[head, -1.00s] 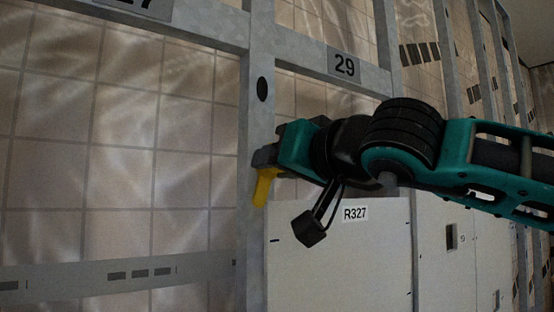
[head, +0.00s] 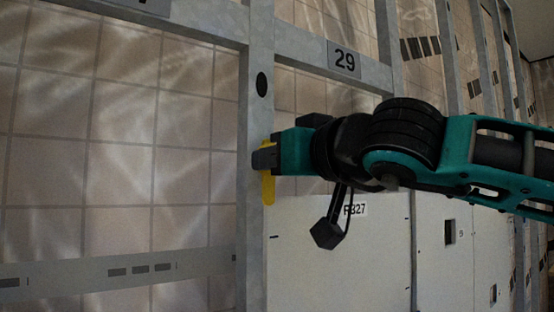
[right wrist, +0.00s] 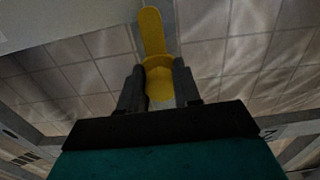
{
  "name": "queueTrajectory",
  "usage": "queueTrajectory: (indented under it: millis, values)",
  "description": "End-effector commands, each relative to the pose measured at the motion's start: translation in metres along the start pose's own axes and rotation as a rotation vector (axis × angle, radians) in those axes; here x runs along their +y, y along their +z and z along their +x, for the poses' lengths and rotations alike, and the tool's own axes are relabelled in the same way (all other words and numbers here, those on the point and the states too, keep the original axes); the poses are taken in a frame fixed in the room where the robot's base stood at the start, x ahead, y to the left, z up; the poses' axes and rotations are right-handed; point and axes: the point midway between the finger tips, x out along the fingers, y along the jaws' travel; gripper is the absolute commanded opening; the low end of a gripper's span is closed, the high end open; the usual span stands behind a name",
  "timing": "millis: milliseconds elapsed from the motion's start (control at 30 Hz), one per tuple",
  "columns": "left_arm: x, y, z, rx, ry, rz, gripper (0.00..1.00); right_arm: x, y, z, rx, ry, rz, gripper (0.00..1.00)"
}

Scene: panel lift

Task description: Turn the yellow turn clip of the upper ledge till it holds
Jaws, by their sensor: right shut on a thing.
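The upper ledge cannot be made out behind the gripper. My left gripper is not in view.
The grey upright post (head: 257,230) runs beside the clip. A white panel (head: 340,260) labelled R327 stands to its right. A grey crossbar (head: 310,62) with a 29 plate (head: 344,59) is above my right arm. A tiled wall lies behind.

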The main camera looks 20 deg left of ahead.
Motion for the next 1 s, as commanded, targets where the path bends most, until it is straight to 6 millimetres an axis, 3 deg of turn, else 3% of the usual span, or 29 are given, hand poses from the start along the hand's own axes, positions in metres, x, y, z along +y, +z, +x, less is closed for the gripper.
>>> queueTrajectory:
  millis: [67,100,333,733,1000]
  values:
    - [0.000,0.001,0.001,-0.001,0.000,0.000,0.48,-0.002,0.009,0.002,-0.017,-0.004,-0.001,0.02]
    - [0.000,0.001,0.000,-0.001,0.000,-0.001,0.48,-0.002,0.009,0.002,-0.018,-0.004,0.000,0.34]
    - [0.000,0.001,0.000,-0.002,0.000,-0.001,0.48,-0.002,0.006,0.001,-0.011,-0.003,0.000,0.56]
    - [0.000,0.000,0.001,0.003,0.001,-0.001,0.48,0.000,0.003,-0.010,-0.004,-0.001,0.000,0.58]
    - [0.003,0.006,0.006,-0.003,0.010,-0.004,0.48,0.000,0.004,-0.063,-0.003,0.000,-0.001,0.58]
